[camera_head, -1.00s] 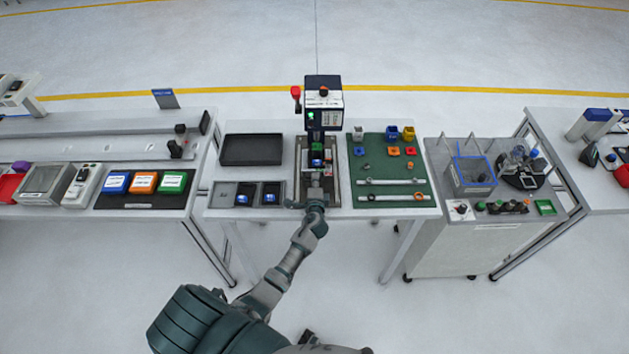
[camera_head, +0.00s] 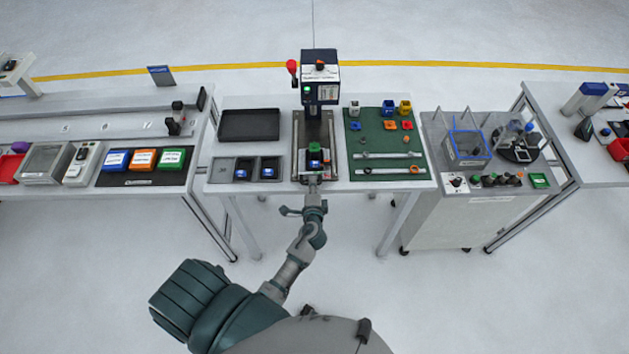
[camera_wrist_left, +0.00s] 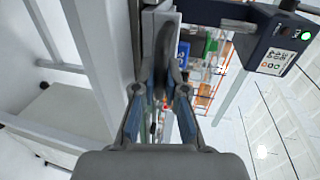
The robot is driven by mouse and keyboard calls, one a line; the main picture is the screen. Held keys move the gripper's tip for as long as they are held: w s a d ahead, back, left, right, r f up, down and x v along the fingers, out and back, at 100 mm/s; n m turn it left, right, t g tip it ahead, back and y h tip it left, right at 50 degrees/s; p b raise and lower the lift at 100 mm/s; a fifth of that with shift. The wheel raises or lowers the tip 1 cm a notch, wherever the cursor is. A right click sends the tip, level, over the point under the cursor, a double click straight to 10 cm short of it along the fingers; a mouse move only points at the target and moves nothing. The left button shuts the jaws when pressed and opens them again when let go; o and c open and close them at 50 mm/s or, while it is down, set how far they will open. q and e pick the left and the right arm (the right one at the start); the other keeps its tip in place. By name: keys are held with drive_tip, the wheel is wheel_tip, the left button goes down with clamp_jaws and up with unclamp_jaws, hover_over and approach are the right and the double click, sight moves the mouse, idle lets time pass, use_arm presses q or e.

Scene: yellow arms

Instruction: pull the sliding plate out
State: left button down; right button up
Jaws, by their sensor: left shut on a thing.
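The sliding plate (camera_head: 313,178) is at the front end of its rails, below the small press (camera_head: 321,80), near the table's front edge. A green and blue part (camera_head: 315,153) sits on it. My left gripper (camera_head: 313,186) reaches in from the front and is shut at the plate's front. In the left wrist view, the fingers (camera_wrist_left: 162,92) close on a dark curved handle (camera_wrist_left: 165,50). The exact contact is partly hidden by the fingers. My right gripper is not in view.
A green mat (camera_head: 365,135) with rods and small coloured parts lies to the right. The floor in front of the table is free.

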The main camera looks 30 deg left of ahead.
use_arm(q)
drive_tip(key=c, duration=1.5)
unclamp_jaws()
drive_tip(key=shift+s+a+f, duration=0.3)
drive_tip(key=shift+a, duration=0.05)
drive_tip(key=shift+a+r, duration=0.1)
drive_tip(key=shift+a, duration=0.05)
drive_tip(key=v, duration=1.2)
